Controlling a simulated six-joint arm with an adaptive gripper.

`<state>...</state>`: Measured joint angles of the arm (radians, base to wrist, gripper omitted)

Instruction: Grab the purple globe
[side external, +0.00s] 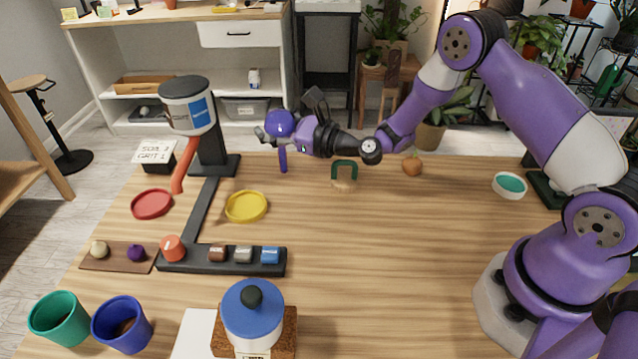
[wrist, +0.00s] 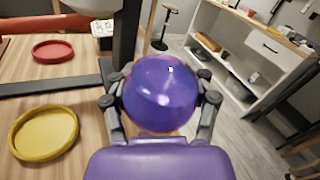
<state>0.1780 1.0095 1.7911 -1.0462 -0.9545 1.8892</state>
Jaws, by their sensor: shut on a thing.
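The purple globe (side external: 280,124) is a shiny round ball with a thin purple stem (side external: 283,159) pointing down below it. My gripper (side external: 276,132) is shut on the ball and holds it in the air over the far part of the table. In the wrist view the globe (wrist: 160,92) fills the space between the two dark fingers of my gripper (wrist: 159,98), one touching each side. The stem is hidden in the wrist view.
A dark stand with a white container (side external: 188,106) and orange spout rises left of the globe. A yellow saucer (side external: 246,206) and a red saucer (side external: 152,204) lie nearby. The table's centre-right is clear.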

